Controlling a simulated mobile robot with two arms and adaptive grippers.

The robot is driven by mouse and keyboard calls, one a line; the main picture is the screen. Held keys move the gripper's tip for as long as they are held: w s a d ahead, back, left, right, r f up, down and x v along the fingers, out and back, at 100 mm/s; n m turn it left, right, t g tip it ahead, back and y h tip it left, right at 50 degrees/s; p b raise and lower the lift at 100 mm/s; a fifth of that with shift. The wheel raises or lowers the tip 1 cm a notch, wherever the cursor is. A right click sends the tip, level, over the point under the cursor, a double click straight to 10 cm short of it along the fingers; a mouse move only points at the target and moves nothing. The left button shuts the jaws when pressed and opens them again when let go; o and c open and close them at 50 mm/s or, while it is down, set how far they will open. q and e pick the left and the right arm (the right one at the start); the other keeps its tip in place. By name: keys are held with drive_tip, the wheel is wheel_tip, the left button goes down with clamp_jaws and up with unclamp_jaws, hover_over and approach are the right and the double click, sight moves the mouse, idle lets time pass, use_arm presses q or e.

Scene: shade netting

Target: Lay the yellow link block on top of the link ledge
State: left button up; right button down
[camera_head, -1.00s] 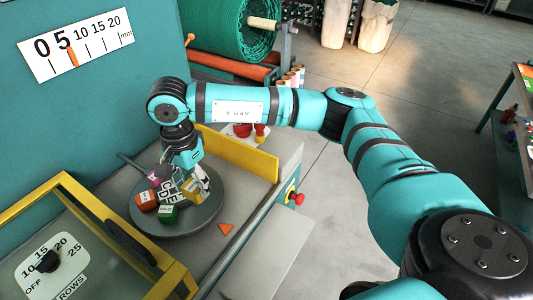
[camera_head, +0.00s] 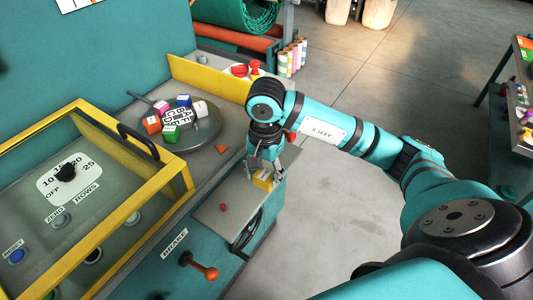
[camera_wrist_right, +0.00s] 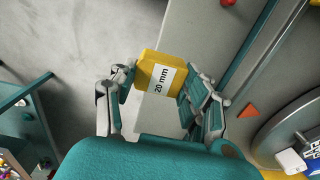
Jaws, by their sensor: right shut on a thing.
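The yellow link block (camera_head: 264,181) is held in my right gripper (camera_head: 263,175); the fingers are shut on its sides. The link ledge seems to be the plain grey shelf (camera_head: 232,206) on the machine's side. The block is over its far outer end, near the edge; the wrist view shows the ledge (camera_wrist_right: 190,40) behind the block. I cannot tell whether they touch. My left gripper is not in view.
A small red ball (camera_head: 224,207) lies on the ledge. A round grey dish (camera_head: 205,130) with several coloured blocks stands on the machine top to the left. A yellow-framed glass cover (camera_head: 90,190) and an orange-knobbed brake lever (camera_head: 205,272) are nearby. Open floor lies right.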

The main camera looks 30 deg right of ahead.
drive_tip(key=w+d, duration=0.1)
drive_tip(key=w, duration=0.1)
drive_tip(key=w+d+p, duration=0.1)
drive_tip(key=w+d, duration=0.1)
drive_tip(key=w, duration=0.1)
drive_tip(key=w+d+p, duration=0.1)
drive_tip(key=w+d, duration=0.1)
drive_tip(key=shift+w+d+f, duration=0.1)
drive_tip(key=shift+w+f, duration=0.2)
drive_tip(key=shift+w+d+f, duration=0.1)
drive_tip(key=shift+w+d, duration=0.1)
drive_tip(key=shift+w, duration=0.05)
drive_tip(key=shift+w+d, duration=0.2)
drive_tip(key=shift+w, duration=0.15)
wheel_tip(320, 180, down, 3)
drive_tip(key=shift+s+r+p, duration=0.1)
drive_tip(key=shift+r+p, duration=0.1)
drive_tip(key=shift+p, duration=0.7)
drive_tip(key=shift+f, duration=0.35)
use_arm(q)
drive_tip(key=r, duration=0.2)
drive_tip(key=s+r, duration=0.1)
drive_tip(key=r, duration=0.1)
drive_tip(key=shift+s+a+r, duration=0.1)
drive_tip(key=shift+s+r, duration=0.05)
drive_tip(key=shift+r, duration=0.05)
use_arm(e)
drive_tip(key=shift+f, duration=0.2)
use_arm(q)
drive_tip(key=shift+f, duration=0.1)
